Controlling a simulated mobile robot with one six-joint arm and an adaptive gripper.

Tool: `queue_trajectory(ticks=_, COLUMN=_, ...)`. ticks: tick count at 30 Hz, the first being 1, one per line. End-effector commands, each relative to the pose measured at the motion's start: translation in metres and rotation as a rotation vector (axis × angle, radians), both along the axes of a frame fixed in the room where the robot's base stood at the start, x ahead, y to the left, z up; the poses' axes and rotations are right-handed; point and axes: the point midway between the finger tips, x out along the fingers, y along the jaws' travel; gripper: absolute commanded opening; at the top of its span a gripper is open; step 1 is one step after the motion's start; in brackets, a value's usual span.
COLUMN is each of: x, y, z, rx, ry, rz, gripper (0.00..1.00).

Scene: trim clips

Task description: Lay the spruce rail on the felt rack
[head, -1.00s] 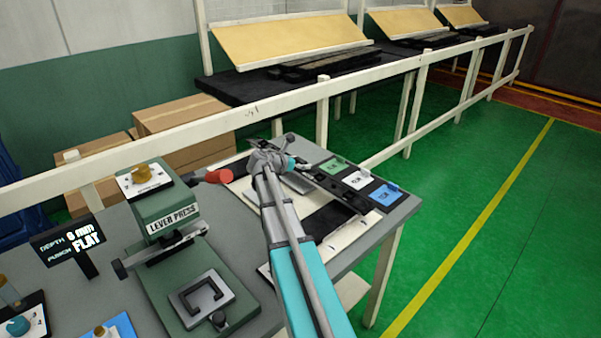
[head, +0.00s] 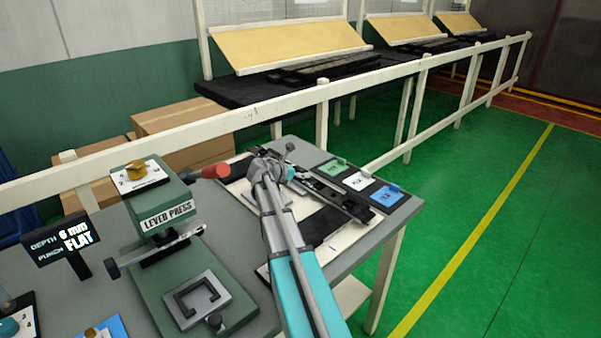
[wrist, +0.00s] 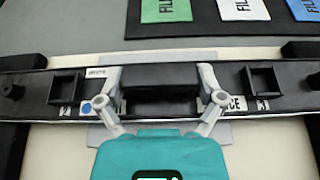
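The spruce rail is a long dark bar running across the wrist view (wrist: 230,83), with square sockets and a partly hidden label ending in "CE". In the head view the rail (head: 352,206) lies near the table's right side. My gripper (wrist: 160,75) has a finger at each end of the rail's raised middle block and appears shut on it. The felt rack is a cream board (wrist: 265,150) with black felt strips (wrist: 14,145) at both sides. The rail spans over these strips. I cannot tell whether it touches them.
Green, white and blue cards (head: 387,196) lie on a dark mat beside the rack. A green lever press (head: 165,205) with a red-ended handle stands to the left, by a depth sign (head: 65,242). A white railing (head: 250,112) runs behind the table.

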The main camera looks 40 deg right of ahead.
Motion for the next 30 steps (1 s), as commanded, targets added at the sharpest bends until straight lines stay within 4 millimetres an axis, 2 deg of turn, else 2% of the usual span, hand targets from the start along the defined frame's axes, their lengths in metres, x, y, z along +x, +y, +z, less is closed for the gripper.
queue_trajectory(ticks=19, x=0.0, y=0.001, z=0.005, rx=0.0, ry=0.0, rz=0.001, gripper=1.0)
queue_trajectory(ticks=26, x=-0.002, y=0.025, z=0.015, rx=0.0, ry=0.001, rz=0.003, gripper=1.0)
queue_trajectory(ticks=30, x=-0.004, y=0.045, z=0.024, rx=0.0, ry=0.001, rz=0.003, gripper=1.0)
